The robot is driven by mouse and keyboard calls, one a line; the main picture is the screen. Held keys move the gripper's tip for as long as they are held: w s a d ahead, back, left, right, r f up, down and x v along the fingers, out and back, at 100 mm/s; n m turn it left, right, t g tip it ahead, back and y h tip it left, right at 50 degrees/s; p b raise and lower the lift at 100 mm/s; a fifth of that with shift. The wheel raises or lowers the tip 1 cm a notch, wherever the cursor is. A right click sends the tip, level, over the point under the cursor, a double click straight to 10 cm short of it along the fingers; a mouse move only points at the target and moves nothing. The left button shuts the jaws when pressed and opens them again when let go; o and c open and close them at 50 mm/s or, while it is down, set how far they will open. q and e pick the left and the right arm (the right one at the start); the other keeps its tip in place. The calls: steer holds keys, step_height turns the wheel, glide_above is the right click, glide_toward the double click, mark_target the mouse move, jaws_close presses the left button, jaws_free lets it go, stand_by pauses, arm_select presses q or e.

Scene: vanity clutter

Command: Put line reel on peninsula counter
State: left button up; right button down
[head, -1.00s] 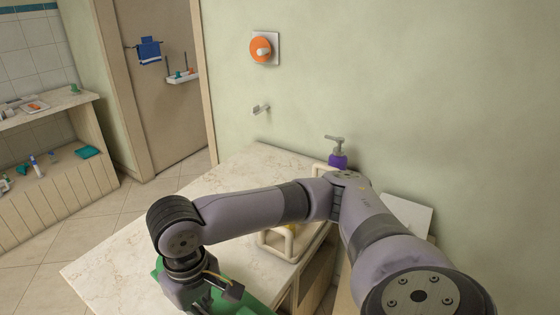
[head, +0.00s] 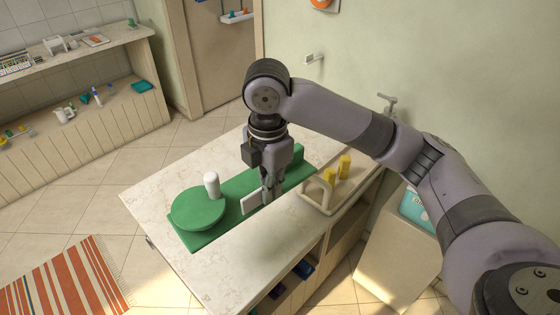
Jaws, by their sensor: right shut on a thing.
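The line reel appears to be the green piece with a round green disc (head: 198,212), a white knob (head: 212,184) on the disc and a long green plate. It lies over the pale marble counter (head: 155,195), which I take for the peninsula counter. I cannot tell whether it rests on the top or hangs just above. My right gripper (head: 268,188) points down at the plate's middle and is shut on it; its fingertips are partly hidden. A small white flat piece (head: 251,202) shows beside the fingers. My left gripper is out of view.
A cream frame (head: 318,195) and yellow bottles (head: 344,165) stand right of the gripper. Open shelves (head: 305,268) lie below the counter's near side. An orange disc (head: 322,3) is on the wall. The counter's left end and front strip are clear.

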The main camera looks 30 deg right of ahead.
steer(key=shift+w+r+n, duration=0.15)
steer(key=shift+r+n, duration=0.05)
steer(key=shift+n, duration=0.2)
steer(key=shift+f, duration=0.3)
step_height(320, 180, down, 19)
steer(key=shift+f, duration=0.2)
steer(key=c, duration=2.2)
jaws_free()
steer(key=shift+f, duration=0.15)
steer(key=shift+c, duration=0.2)
steer(key=o, duration=0.5)
steer(key=shift+c, duration=0.2)
